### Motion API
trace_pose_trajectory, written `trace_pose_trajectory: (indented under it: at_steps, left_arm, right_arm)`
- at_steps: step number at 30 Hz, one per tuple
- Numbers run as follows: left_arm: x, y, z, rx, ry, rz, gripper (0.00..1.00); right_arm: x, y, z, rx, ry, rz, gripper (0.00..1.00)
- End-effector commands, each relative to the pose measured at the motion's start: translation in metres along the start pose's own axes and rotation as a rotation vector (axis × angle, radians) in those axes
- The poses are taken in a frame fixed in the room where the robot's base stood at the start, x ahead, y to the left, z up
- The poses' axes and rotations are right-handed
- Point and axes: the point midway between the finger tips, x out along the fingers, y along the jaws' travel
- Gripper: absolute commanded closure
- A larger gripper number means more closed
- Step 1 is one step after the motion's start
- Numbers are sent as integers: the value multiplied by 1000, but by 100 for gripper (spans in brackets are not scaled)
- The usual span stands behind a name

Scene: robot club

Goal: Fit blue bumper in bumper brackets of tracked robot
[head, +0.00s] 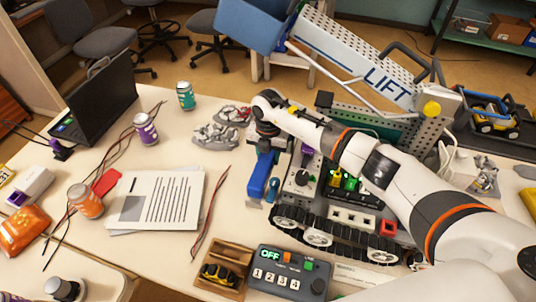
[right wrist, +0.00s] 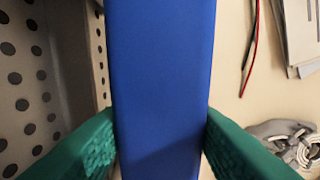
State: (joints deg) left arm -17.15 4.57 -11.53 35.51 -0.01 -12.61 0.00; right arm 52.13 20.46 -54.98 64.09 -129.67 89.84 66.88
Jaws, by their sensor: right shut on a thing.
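The blue bumper (head: 262,178) is a long blue bar, held upright just left of the front of the tracked robot (head: 318,228). My right gripper (head: 266,143) reaches in from above and is shut on the bumper. In the right wrist view its green fingers (right wrist: 160,142) press on both sides of the blue bumper (right wrist: 162,80). The tracked robot has black tracks, grey wheels and a perforated body with a tall LIFT arm (head: 355,65). The bumper brackets cannot be made out clearly; the bumper and gripper partly cover that end. My left gripper is not in view.
A control box (head: 288,274) reading OFF and a wooden tray (head: 222,268) stand in front of the tracked robot. Papers (head: 155,200), cables, cans and a laptop (head: 95,105) lie to the left. Grey parts (head: 215,135) lie behind the bumper. Bare table lies left of the bumper.

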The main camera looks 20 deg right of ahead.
Motion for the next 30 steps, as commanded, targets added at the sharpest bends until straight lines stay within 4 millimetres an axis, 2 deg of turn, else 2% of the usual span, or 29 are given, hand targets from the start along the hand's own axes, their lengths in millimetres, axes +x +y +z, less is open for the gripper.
trace_pose_trajectory:
  at_steps: [30]
  left_arm:
    - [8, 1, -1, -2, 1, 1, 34]
  right_arm:
    - [9, 0, 0, 0, 0, 0, 90]
